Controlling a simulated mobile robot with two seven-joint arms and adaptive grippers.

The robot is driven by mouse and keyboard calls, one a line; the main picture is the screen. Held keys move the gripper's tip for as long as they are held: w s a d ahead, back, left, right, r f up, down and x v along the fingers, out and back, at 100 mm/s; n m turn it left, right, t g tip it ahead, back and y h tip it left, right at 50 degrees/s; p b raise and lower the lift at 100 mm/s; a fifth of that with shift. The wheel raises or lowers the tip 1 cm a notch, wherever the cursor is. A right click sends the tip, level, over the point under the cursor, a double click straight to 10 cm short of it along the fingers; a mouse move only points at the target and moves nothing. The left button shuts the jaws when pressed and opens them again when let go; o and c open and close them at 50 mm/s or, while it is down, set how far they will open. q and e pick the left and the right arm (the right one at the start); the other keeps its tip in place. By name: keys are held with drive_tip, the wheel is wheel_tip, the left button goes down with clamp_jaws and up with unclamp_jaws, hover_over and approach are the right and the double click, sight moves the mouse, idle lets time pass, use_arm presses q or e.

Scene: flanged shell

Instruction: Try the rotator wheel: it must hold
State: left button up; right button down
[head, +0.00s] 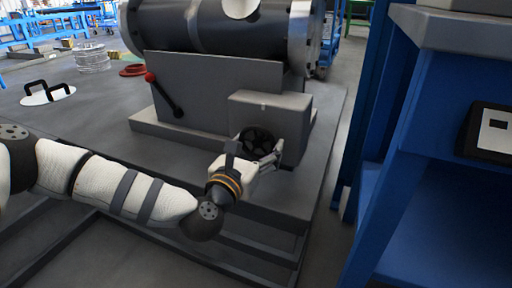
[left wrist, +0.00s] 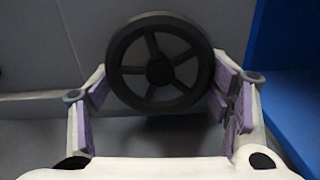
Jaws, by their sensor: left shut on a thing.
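The rotator wheel (head: 257,139) is a black spoked handwheel on the front of a grey box (head: 285,104) under the flanged shell (head: 225,32). In the left wrist view the wheel (left wrist: 159,69) shows its rim, several spokes and hub, facing the camera. My left gripper (head: 260,153) is at the wheel. Its purple-padded fingers (left wrist: 165,95) stand on either side of the rim and are shut on it. The exact contact at the rim is partly hidden. My right gripper is in neither view.
A lever with a red knob (head: 150,77) sticks out left of the box. A white disc with black handles (head: 47,94), a red ring (head: 132,71) and a clear coil (head: 92,57) lie on the grey platform. A blue frame (head: 430,215) stands close on the right.

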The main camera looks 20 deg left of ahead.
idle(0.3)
use_arm(q)
drive_tip(key=shift+a+r+m+p, duration=0.1)
drive_tip(key=shift+r+m+p, duration=0.05)
drive_tip(key=shift+m+p, duration=0.3)
drive_tip(key=shift+m, duration=0.75)
drive_tip(key=o, duration=1.9)
drive_tip(key=shift+c, duration=0.2)
